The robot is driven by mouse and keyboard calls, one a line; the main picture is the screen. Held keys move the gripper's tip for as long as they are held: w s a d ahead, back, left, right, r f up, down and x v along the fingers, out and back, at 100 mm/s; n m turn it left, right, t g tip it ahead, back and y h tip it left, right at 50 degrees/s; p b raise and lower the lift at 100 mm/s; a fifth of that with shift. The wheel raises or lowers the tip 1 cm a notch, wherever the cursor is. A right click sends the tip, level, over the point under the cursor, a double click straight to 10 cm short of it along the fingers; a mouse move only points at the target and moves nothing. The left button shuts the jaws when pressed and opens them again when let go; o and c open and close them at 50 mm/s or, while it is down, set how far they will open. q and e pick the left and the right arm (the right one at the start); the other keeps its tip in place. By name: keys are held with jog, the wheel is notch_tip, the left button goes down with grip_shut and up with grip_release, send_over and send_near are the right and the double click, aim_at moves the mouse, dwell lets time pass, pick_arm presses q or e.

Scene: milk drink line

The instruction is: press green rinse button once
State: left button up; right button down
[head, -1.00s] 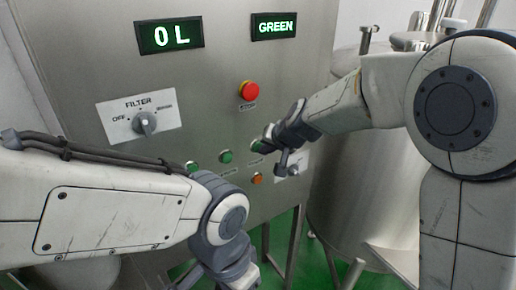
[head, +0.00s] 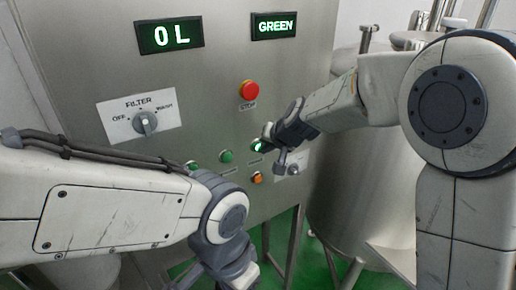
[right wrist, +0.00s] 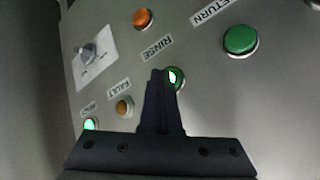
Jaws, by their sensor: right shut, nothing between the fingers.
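The green rinse button (head: 257,146) is lit on the steel panel, at the right end of a row of green buttons in the head view. It also shows lit in the right wrist view (right wrist: 173,77), near the RINSE label and partly hidden by my fingertips. My right gripper (right wrist: 157,74) is shut and empty, with its tips over the button's edge; I cannot tell whether they touch it. In the head view my right gripper (head: 268,138) is beside the button. My left arm crosses the lower left; its fingertips are out of the picture.
A red stop button (head: 249,91) is above the rinse button. An orange button (head: 257,178) and a small knob (head: 293,170) are below. A green RETURN button (right wrist: 240,40) is close by. The displays (head: 273,26) read GREEN and 0 L. A steel tank stands right.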

jog(key=shift+s+d+b, duration=0.4)
jog(key=shift+s, duration=0.15)
jog(key=s+d+b, duration=0.1)
jog(key=s, duration=0.1)
jog(key=s+d+b, duration=0.2)
dwell(0.4)
jog(key=shift+s, duration=0.1)
dwell(0.4)
